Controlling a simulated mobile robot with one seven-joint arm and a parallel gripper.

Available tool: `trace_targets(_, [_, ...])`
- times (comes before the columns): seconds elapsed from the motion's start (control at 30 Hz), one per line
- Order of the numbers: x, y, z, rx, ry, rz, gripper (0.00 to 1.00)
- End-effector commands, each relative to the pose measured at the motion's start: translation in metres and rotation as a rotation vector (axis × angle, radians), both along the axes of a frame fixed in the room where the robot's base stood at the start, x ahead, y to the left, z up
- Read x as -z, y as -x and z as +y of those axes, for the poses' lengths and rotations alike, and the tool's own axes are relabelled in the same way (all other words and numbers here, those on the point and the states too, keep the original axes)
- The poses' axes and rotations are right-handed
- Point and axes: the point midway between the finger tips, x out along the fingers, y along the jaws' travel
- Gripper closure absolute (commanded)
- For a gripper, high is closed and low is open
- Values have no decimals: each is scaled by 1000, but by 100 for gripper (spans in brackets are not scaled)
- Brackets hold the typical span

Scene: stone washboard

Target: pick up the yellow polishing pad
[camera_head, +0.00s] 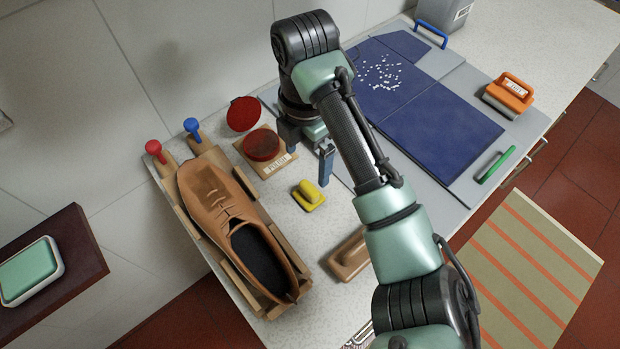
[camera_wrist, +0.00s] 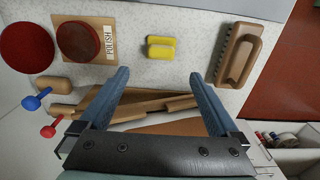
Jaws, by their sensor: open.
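The yellow polishing pad (camera_head: 308,195) lies on the speckled countertop, between the brown shoe and the blue board. It has a raised grip on a flat base. In the wrist view the yellow pad (camera_wrist: 161,48) lies ahead of the fingertips, roughly centred between them and apart from both. My gripper (camera_head: 310,160) is above the counter, near the polish tin and behind the pad in the head view. In the wrist view my gripper (camera_wrist: 160,75) has its two blue fingers wide apart with nothing between the tips.
A brown shoe (camera_head: 225,205) sits in a wooden holder at left. A red polish tin (camera_head: 262,146) and its red lid (camera_head: 243,114) are beside my gripper. A wooden brush (camera_wrist: 238,55) lies to the pad's right in the wrist view. The blue board (camera_head: 440,130) is at right.

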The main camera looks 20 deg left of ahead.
Motion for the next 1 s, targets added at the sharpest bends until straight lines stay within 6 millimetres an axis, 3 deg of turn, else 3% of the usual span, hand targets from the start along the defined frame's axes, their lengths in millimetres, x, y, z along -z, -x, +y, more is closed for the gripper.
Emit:
trace_targets(0.2, [40, 1, 0, 2, 0, 4, 3])
trace_targets(0.47, [60, 0, -1, 1, 1, 3, 3])
trace_targets(0.7, [95, -1, -4, 1, 1, 3, 3])
trace_targets(1.0, [107, -2, -3, -1, -1, -1, 3])
